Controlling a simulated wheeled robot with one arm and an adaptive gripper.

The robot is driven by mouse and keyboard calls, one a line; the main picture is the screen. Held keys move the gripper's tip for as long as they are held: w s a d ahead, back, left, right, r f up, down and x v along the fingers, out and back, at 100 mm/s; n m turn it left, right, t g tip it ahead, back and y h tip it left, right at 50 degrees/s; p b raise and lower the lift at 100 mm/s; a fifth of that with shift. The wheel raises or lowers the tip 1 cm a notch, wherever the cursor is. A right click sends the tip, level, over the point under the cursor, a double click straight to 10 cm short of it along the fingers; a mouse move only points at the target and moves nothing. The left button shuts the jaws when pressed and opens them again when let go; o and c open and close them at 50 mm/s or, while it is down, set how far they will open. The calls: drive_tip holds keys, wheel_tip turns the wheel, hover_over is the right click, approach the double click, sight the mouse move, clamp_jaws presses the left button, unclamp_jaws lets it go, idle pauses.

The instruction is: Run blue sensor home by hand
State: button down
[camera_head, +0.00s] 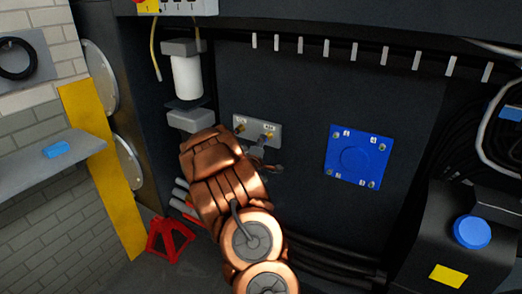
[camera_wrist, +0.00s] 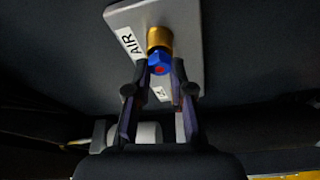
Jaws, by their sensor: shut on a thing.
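A grey plate (camera_head: 244,121) on the dark chassis wall carries brass ports. In the wrist view, one brass port (camera_wrist: 160,38) sits beside an "AIR" label on the plate (camera_wrist: 186,20). The blue sensor (camera_wrist: 160,60), a blue hex body with a red spot on its near end, is lined up with this port and appears to meet it. I cannot tell how far it is threaded in. My gripper (camera_wrist: 159,73) is shut on the sensor, one finger on each side. In the head view my arm hides most of the gripper and the sensor.
A blue square cover plate (camera_head: 359,156) is on the wall to the right. A white cylinder (camera_head: 187,78) hangs to the left. Dark hoses run below. A red stand (camera_head: 168,240) is on the floor. A shelf (camera_head: 30,166) at the left holds a small blue block (camera_head: 56,149).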

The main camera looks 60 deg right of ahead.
drive_tip(key=shift+d+r+m+g+h+b, duration=0.1)
drive_tip(key=shift+m+g+h+b, duration=0.35)
drive_tip(key=shift+m+g+b, duration=2.4)
drive_tip(key=shift+f+m+g+h+b, duration=0.15)
drive_tip(key=shift+m+h+b, duration=0.25)
drive_tip(key=shift+m+b, duration=5.05)
drive_tip(key=shift+d+r+m+g+h+b, duration=0.15)
drive_tip(key=shift+m+g+h+b, duration=0.3)
drive_tip(key=shift+m+g+b, duration=3.45)
drive_tip(key=m+t+p, duration=0.2)
drive_tip(key=m+t, duration=0.1)
drive_tip(key=t, duration=0.1)
drive_tip(key=shift+a+m+t+p, duration=0.1)
drive_tip(key=shift+m+t+p, duration=0.2)
drive_tip(key=shift+t+p, duration=0.1)
drive_tip(key=c, duration=0.9)
unclamp_jaws()
drive_tip(key=shift+c, duration=0.2)
drive_tip(key=shift+c, duration=1.2)
drive_tip(key=shift+a, duration=0.15)
